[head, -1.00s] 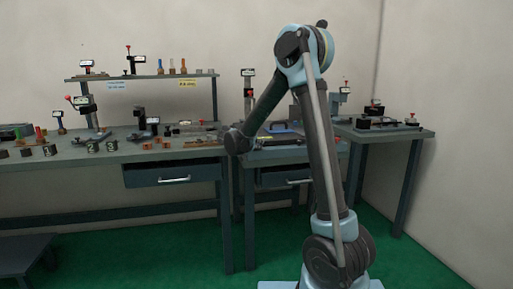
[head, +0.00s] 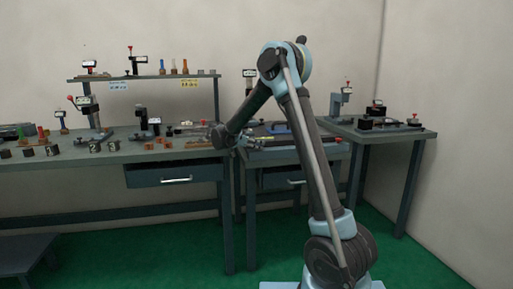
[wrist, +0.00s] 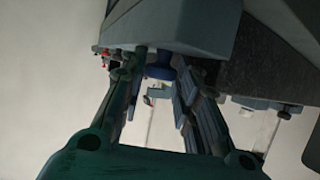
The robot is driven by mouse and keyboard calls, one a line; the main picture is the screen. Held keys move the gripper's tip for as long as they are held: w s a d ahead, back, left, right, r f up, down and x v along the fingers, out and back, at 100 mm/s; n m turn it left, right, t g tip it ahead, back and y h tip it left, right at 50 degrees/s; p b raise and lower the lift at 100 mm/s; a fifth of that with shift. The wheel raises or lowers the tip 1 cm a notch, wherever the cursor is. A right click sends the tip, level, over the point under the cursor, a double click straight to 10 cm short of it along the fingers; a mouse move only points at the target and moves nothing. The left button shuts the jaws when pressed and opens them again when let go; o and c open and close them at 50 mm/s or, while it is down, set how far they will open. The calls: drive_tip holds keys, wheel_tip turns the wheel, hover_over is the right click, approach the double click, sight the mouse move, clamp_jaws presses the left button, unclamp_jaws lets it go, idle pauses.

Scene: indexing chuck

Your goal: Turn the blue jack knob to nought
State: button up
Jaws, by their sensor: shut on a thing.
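In the wrist view, a dark blue round knob (wrist: 160,72), the jack knob, sits under a large grey body. My gripper (wrist: 157,77) has its fingers on either side of the knob and is shut on it. The fingertips partly cover the knob's sides. No scale or mark on the knob can be read.
A long workbench (head: 85,158) on the left holds several small fixtures and a raised shelf (head: 150,77). A smaller bench (head: 285,157) stands behind my arm, and another table (head: 372,134) stands to the right. Green floor (head: 200,264) is open in front.

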drive_tip(key=shift+r, duration=0.1)
drive_tip(key=o, duration=1)
drive_tip(key=shift+a, duration=0.1)
drive_tip(key=v, duration=0.7)
drive_tip(key=shift+s+a, duration=0.25)
drive_tip(key=shift+s, duration=0.05)
drive_tip(key=shift+d+r, duration=0.1)
